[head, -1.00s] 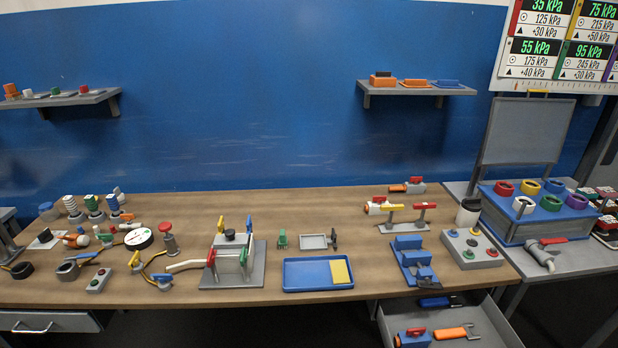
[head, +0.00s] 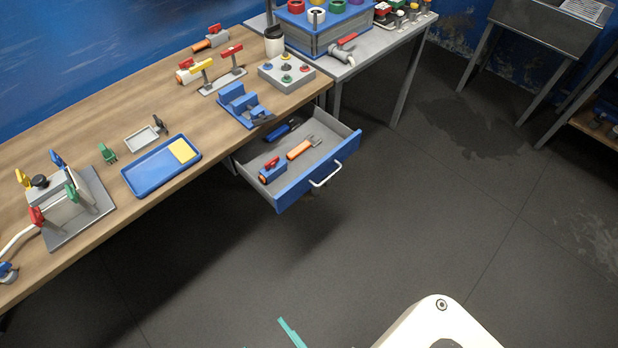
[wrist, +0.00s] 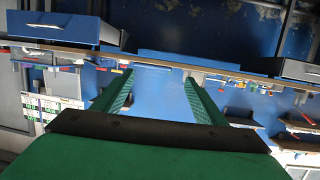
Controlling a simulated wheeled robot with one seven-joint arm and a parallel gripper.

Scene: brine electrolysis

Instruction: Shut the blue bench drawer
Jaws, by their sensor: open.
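The blue bench drawer (head: 345,153) stands pulled out from under the wooden bench in the head view, its blue front and pale handle (head: 325,175) facing the floor space. It holds a blue-and-red valve-like part (head: 271,172), an orange-handled tool (head: 300,150) and a dark blue item (head: 279,131). In the wrist view, which looks upside down, a blue drawer front (wrist: 70,24) shows at upper left. My gripper (wrist: 160,80) has its green fingers spread apart with nothing between them. It is apart from the drawer.
The wooden bench (head: 90,118) carries a blue tray (head: 150,178), a clamp stand (head: 75,215) and several valves. A grey side table (head: 375,45) stands at the right. The floor before the drawer is clear, with a teal strip (head: 290,333) near the bottom edge.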

